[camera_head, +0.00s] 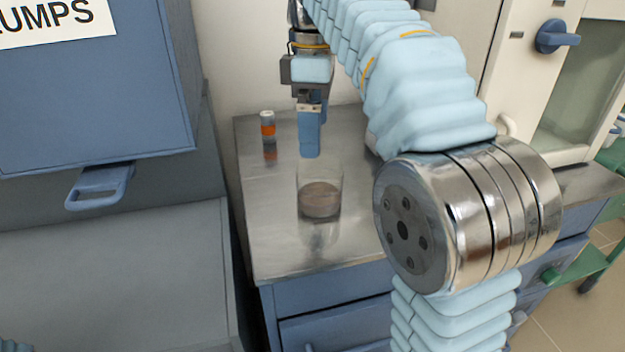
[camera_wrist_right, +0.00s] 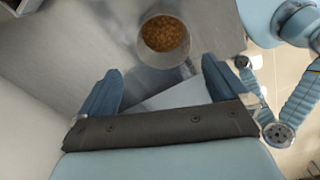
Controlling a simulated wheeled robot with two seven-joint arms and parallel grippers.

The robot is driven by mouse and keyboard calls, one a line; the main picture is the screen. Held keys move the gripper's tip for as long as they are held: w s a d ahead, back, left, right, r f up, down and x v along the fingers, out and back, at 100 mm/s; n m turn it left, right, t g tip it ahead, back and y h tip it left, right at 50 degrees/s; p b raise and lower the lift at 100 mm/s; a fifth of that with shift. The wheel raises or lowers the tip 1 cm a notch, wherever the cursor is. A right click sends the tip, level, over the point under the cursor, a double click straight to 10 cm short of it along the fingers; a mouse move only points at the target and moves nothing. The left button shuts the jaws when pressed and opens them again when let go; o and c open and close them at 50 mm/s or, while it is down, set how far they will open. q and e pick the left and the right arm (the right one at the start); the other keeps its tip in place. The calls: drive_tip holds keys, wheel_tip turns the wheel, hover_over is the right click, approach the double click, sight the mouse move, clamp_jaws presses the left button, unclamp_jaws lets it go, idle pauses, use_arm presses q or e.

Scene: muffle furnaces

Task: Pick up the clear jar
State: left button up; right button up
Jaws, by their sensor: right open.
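The clear jar (camera_head: 320,190) stands upright on the steel bench top, with brown grainy contents in its lower part. In the right wrist view the jar (camera_wrist_right: 164,38) is seen from above, beyond the fingertips and roughly centred between them. My right gripper (camera_head: 310,150) hangs just behind and above the jar in the head view, fingers pointing down. It also shows in the right wrist view (camera_wrist_right: 160,80), with its two blue fingers apart and nothing between them. My left gripper is not in view.
A small orange-labelled bottle (camera_head: 267,124) stands at the back left of the steel bench top (camera_head: 270,235). A blue cabinet (camera_head: 95,90) with a handle rises at left. A furnace with a blue knob (camera_head: 556,37) stands at right. The bench front is clear.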

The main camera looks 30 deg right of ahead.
sight(319, 186)
wheel_tip(319, 186, down, 6)
drive_tip(key=shift+s+f, duration=0.1)
drive_tip(key=shift+f, duration=0.15)
drive_tip(key=shift+s+d+f, duration=0.1)
drive_tip(key=shift+s+f, duration=0.15)
drive_tip(key=shift+f, duration=1.1)
drive_tip(key=shift+s+d+f, duration=0.1)
drive_tip(key=shift+s+f, duration=0.1)
drive_tip(key=shift+f, duration=1.1)
drive_tip(key=shift+c, duration=0.5)
drive_tip(key=c, duration=0.7)
drive_tip(key=shift+r, duration=0.1)
